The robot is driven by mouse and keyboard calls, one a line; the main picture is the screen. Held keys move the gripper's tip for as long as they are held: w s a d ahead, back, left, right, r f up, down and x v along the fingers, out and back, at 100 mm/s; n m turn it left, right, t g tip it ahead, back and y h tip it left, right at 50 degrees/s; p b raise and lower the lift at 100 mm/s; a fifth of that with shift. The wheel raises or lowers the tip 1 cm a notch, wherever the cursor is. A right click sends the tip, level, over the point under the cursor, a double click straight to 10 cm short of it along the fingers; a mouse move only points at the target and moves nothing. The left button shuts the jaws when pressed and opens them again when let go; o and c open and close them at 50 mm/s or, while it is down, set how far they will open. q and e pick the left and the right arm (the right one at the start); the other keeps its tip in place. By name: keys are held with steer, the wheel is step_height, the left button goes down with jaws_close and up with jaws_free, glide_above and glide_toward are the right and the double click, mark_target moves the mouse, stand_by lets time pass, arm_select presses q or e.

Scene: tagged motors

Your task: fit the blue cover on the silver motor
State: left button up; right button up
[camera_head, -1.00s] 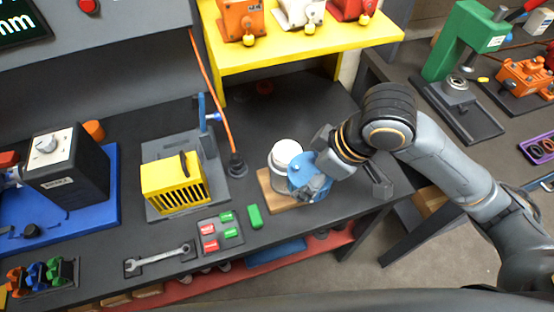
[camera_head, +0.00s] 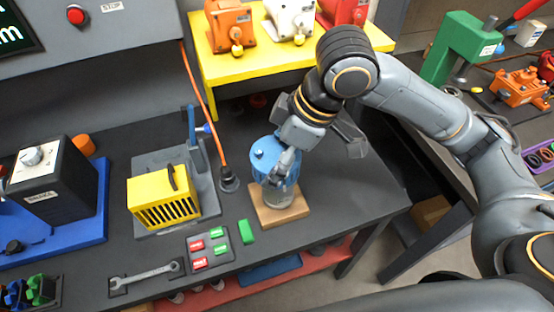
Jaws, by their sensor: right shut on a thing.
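The blue cover (camera_head: 267,158) is over the silver motor (camera_head: 279,196), with the motor's lower part showing below it. The motor stands upright on a wooden board (camera_head: 296,211) on the dark bench. My right gripper (camera_head: 285,165) is shut on the blue cover from the right and above. The cover looks close to upright. Whether it is fully seated cannot be told, as the fingers hide part of its right side. My left gripper is not in view.
A small green block (camera_head: 246,231) lies left of the board, beside a grey tray of red and green tags (camera_head: 209,247). A yellow guard (camera_head: 163,198) stands further left. A yellow shelf (camera_head: 285,62) with several motors rises behind. The bench right of the board is clear.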

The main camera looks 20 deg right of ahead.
steer(key=w+f, duration=0.1)
steer(key=w+d+f, duration=0.1)
steer(key=w+f, duration=0.1)
steer(key=w+d+f, duration=0.1)
steer(key=w+f, duration=0.1)
steer(key=shift+f+p, duration=0.2)
steer(key=shift+p, duration=0.1)
steer(key=f, duration=0.2)
steer(key=w+f+p, duration=0.1)
steer(key=shift+d+f, duration=0.1)
steer(key=shift+f, duration=0.3)
steer(key=shift+s+f, duration=0.1)
steer(key=shift+f, duration=0.05)
steer(key=shift+f, duration=0.15)
steer(key=o, duration=1.3)
steer(key=shift+c, duration=0.2)
steer(key=v, duration=1.2)
steer(key=shift+b, duration=0.45)
